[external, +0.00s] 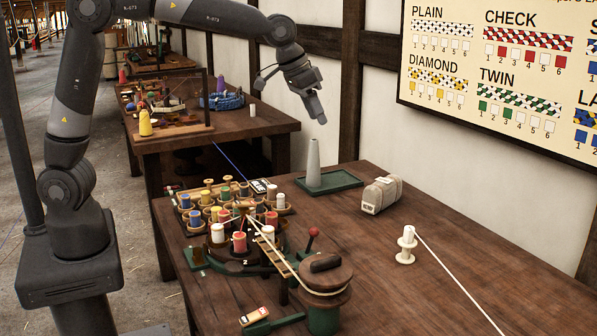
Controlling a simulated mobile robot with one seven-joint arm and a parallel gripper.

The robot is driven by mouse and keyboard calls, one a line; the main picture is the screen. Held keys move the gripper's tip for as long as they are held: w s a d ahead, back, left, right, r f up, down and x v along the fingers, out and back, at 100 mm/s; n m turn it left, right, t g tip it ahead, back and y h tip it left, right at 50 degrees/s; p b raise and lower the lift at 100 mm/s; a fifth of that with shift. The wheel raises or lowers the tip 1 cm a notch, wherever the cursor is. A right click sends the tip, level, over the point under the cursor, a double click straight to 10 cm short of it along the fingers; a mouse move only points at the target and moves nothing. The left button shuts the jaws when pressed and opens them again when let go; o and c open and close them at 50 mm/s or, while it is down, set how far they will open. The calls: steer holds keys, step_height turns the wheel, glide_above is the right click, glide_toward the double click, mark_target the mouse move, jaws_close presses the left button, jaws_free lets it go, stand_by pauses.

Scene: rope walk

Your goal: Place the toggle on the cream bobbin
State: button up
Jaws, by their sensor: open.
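The cream bobbin (405,257) stands upright on the right part of the near table, with white thread on it. A white cord runs from it to the lower right. I cannot single out the toggle with certainty; a dark, rounded wooden piece (325,263) lies on top of the round wooden drum (311,278) at the table's front and may be it. My gripper (317,114) is high above the back of the table, left of and well above the cream bobbin. It is open, and no object shows in it.
A braiding stand (238,268) with several coloured bobbins fills the table's left. A grey cone (314,158) stands on a green tray (335,184) at the back. The table right of the drum is mostly clear.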

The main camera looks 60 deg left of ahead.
steer(key=s+a+r+n, duration=0.1)
steer(key=s+a+r, duration=0.1)
steer(key=s+a, duration=0.6)
steer(key=s+a+r, duration=0.2)
steer(key=s+a, duration=0.3)
steer(key=s, duration=0.6)
steer(key=s+a+f, duration=0.2)
steer(key=s+f, duration=0.1)
steer(key=s, duration=0.4)
steer(key=s+a+f+t+y, duration=0.1)
steer(key=s+a+f, duration=0.2)
steer(key=s, duration=0.5)
steer(key=shift+s+f+n, duration=0.15)
steer(key=shift+f+n, duration=0.05)
steer(key=shift+n, duration=0.1)
